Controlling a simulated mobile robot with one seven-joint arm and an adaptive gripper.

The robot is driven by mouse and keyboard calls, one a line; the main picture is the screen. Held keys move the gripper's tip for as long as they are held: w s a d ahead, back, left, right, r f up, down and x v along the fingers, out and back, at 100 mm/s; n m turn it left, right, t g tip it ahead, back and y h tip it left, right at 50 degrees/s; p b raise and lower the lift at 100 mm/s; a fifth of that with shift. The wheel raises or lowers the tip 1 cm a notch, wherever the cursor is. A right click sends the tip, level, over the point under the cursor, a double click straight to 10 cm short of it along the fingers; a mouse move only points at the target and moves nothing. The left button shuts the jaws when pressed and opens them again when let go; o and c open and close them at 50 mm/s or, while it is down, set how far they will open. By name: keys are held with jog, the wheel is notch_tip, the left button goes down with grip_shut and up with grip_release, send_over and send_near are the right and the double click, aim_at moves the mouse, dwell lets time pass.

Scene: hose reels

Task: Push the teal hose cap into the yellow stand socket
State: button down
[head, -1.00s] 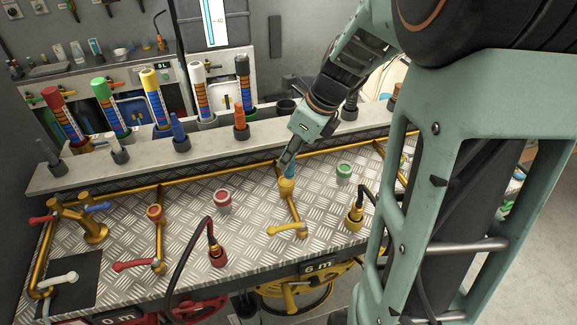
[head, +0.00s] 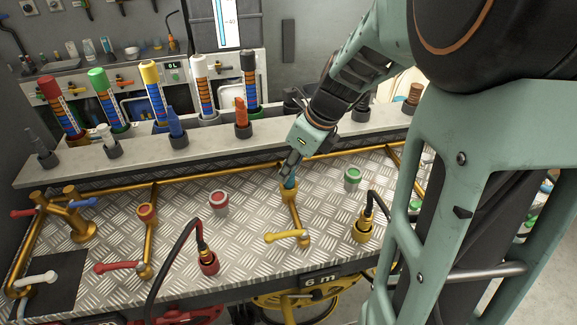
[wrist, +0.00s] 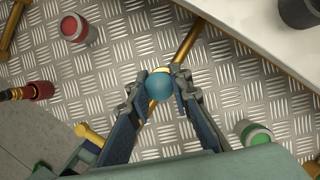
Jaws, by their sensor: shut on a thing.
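The teal hose cap (wrist: 159,85) is between the two fingers of my gripper (wrist: 160,84) in the wrist view, seen from above as a round top. My gripper (head: 289,178) is shut on it. In the head view a little of the teal cap (head: 289,183) shows below the fingers, right at the top of the yellow stand socket (head: 289,195). A yellow rim of the socket (wrist: 160,70) peeks out behind the cap in the wrist view. The cap hides the socket opening, so I cannot tell how deep the cap sits.
A red-ringed socket (head: 219,201) stands left and a green-ringed one (head: 352,178) right. A yellow lever (head: 286,237) and a yellow hose fitting (head: 363,229) are nearer. A grey ledge (head: 215,152) with colored nozzles runs behind. Patterned metal plate lies clear between.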

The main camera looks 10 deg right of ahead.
jog(key=c, duration=2.2)
grip_release()
jog(key=shift+f, duration=0.15)
jog(key=o, duration=0.4)
jog(key=shift+o, duration=0.2)
jog(key=shift+r, duration=0.3)
jog(key=p+v, duration=0.1)
jog(key=v, duration=1.1)
jog(key=shift+f, duration=0.1)
